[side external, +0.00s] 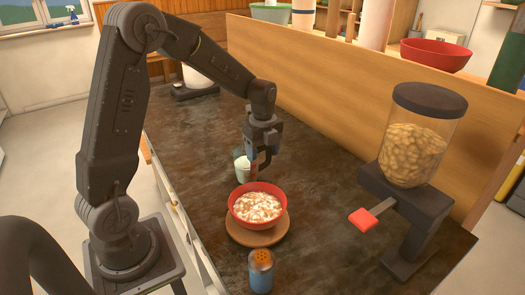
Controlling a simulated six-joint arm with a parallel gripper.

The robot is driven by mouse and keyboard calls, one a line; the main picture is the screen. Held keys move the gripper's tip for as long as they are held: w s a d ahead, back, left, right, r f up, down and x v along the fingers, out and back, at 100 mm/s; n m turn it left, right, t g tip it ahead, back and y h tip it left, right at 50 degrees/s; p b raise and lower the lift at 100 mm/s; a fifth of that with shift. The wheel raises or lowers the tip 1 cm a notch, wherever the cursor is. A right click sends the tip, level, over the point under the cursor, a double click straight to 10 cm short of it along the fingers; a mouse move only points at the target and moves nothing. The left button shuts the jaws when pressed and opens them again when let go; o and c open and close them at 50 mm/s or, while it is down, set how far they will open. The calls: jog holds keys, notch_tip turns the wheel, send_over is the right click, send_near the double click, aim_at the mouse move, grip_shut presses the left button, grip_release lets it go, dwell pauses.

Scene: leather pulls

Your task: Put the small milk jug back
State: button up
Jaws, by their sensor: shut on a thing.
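The small milk jug (242,167) is pale, with white inside, and stands at or just above the dark counter behind the red bowl. My gripper (257,166) points down at the jug's right side and is shut on it. The fingers partly cover that side, so the exact hold on the jug is hard to see. I cannot tell whether the jug's base touches the counter.
A red bowl (257,190) of cereal and milk sits on a round wooden board (256,238) close in front. A shaker (261,271) stands nearer. A cereal dispenser (408,180) with a red lever is at right. The counter (185,150) is clear to the left.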

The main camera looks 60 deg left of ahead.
jog(key=o, duration=1.2)
notch_tip(320, 180, up, 11)
jog(key=shift+w+r, duration=0.1)
jog(key=shift+r, duration=0.1)
jog(key=s+d+r+n+t, duration=0.1)
jog(key=s+d+n+t, duration=0.1)
jog(key=s+d+n, duration=0.2)
jog(key=s+d+n+t, duration=0.2)
jog(key=s+d+n, duration=0.3)
jog(key=s+n, duration=0.3)
jog(key=s+d+r+n+t, duration=0.1)
jog(key=s+d+n, duration=0.3)
jog(key=s+n, duration=0.2)
jog(key=shift+s+d+r+t, duration=0.3)
jog(key=shift+s+d+t, duration=0.1)
jog(key=shift+s, duration=0.2)
